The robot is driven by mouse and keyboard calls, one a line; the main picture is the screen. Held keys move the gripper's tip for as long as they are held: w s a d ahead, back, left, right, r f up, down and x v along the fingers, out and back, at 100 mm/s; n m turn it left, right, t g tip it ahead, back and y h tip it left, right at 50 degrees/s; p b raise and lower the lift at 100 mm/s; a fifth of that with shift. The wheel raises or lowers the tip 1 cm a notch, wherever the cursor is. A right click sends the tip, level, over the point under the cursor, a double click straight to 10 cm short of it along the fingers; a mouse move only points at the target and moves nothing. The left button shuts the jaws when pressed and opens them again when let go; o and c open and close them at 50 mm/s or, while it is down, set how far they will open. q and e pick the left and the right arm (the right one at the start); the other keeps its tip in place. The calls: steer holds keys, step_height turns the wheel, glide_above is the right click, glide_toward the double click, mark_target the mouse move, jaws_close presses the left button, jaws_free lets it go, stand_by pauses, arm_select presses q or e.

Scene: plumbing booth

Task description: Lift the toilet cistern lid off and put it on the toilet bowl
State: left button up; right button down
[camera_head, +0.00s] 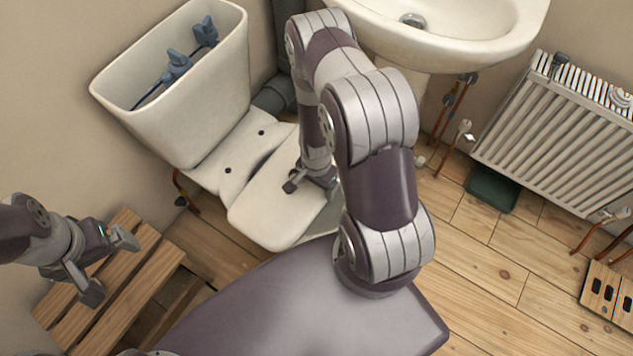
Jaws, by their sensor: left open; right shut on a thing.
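The white toilet cistern (200,115) stands open at the upper left, with blue-grey fittings (178,66) showing inside. The cistern lid (272,193), a pale slab with rounded ends, lies over the white toilet bowl (270,240) in front of the cistern. My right gripper (308,184) is shut on the lid's right edge; the arm hides part of the bowl and lid. Whether the lid's full weight rests on the bowl I cannot tell. My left gripper (108,265) is open and empty, left of the bowl, above a wooden slatted stand.
The wooden slatted stand (140,262) is at the lower left. A white washbasin (450,35) overhangs at the top, right of the cistern. A white radiator (560,130) and copper pipes are at the right.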

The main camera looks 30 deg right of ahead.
jaws_free()
steer(key=shift+s, duration=0.1)
step_height(320, 180, up, 13)
steer(key=p, duration=0.4)
steer(key=shift+p, duration=0.3)
steer(key=shift+f, duration=0.1)
